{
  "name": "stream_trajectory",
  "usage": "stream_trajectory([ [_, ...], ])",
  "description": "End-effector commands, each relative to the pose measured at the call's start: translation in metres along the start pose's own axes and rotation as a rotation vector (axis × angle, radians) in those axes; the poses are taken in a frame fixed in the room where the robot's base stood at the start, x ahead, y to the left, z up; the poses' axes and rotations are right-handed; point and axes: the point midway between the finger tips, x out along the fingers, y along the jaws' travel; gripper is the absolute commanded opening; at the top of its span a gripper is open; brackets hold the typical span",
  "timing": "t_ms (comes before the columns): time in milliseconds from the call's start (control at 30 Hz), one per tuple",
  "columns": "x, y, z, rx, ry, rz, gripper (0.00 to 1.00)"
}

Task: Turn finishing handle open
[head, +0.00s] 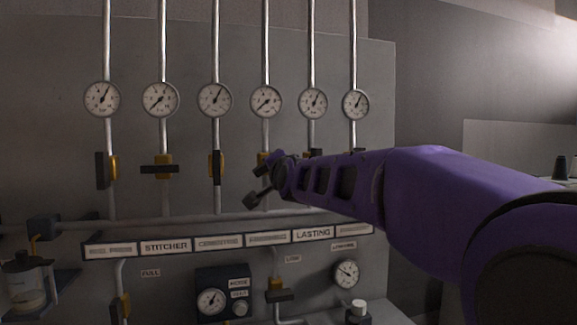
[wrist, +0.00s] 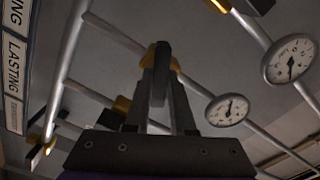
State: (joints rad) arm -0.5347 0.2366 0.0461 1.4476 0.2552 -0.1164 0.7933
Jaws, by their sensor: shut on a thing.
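The finishing valve is the fourth from the left in the head view, with a yellow body (head: 262,158) on a vertical pipe. Its label (head: 268,239) is small and blurred. My gripper (head: 262,178) is at this valve, and my purple arm reaches in from the right. In the wrist view, my gripper (wrist: 162,72) has its two fingers converging on the dark handle (wrist: 162,52), shut on it. A bit of the yellow body (wrist: 174,65) shows just behind. My gripper hides most of the handle, so its exact angle is unclear.
Neighbouring valves have upright handles at first (head: 101,170) and third (head: 217,167), and a crosswise handle at second (head: 160,169). My arm mostly hides the fifth and sixth. Round gauges (head: 265,102) sit above. A label strip (head: 166,246) and lower valve (head: 280,295) are below.

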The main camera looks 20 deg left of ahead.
Motion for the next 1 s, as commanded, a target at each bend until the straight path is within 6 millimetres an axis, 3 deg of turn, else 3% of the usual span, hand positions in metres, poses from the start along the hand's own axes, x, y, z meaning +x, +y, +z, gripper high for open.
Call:
stream_trajectory([
  [1000,-0.0001,-0.0007,0.0002,-0.907,0.002,-0.002,0.00],
])
